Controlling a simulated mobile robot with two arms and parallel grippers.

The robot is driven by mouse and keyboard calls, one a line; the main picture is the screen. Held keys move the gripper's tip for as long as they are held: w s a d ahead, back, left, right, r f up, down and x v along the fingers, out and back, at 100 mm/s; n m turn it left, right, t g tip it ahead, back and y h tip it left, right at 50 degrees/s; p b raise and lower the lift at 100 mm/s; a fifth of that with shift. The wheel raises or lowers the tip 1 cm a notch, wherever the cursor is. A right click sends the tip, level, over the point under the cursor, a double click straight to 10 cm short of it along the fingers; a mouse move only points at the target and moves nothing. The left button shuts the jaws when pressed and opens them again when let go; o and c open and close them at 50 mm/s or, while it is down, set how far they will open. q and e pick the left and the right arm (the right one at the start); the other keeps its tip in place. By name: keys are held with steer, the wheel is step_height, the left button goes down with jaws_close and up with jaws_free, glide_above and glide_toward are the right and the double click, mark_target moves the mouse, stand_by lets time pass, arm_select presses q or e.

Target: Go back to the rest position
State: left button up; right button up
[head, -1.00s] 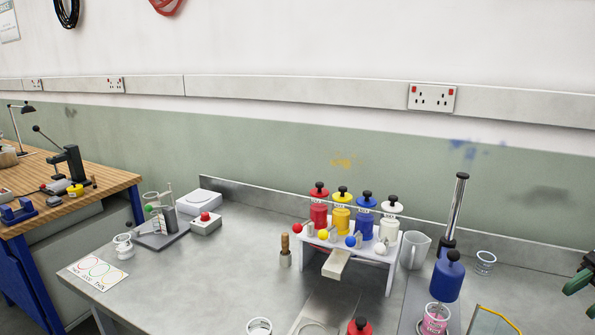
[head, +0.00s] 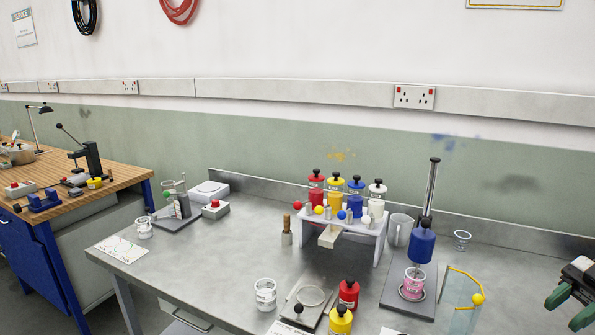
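My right gripper (head: 570,307) is at the right edge of the head view, above the right end of the steel bench (head: 222,262). It is dark with green fingertips, which are apart with nothing seen between them. Its arm is cut off by the picture edge. My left gripper is not in view.
A white gantry (head: 380,238) holds red, yellow, blue and white bottles. Red (head: 348,296) and yellow (head: 340,321) bottles stand in front. The bench's left-middle is clear.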

steer(key=s+a+f+m+g+h, duration=0.1)
steer(key=s+a+f+g+h, duration=0.15)
steer(key=a+f, duration=0.6)
steer(key=s+a+f+m+g+h, duration=0.1)
steer(key=a+f+h, duration=0.2)
steer(key=a+f, duration=0.55)
steer(key=s+a+f+m+t+h, duration=0.3)
steer(key=s+a+f+m+t, duration=0.4)
steer(key=s+a+f, duration=0.5)
steer(key=s+d+r+m+t+h, duration=0.3)
steer(key=s+d+r+m, duration=0.15)
steer(key=m, duration=0.55)
step_height(320, 180, down, 30)
steer(key=s+g+b, duration=0.1)
steer(key=s+b, duration=0.1)
steer(key=b, duration=0.1)
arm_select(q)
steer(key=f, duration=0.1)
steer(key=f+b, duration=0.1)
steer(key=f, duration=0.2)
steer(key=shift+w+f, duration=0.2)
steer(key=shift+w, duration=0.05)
arm_select(e)
steer(key=s+d+f+g, duration=0.1)
steer(key=s+d+f, duration=0.1)
steer(key=s+f, duration=1.4)
steer(key=shift+d+f+h, duration=0.3)
steer(key=shift+h, duration=0.15)
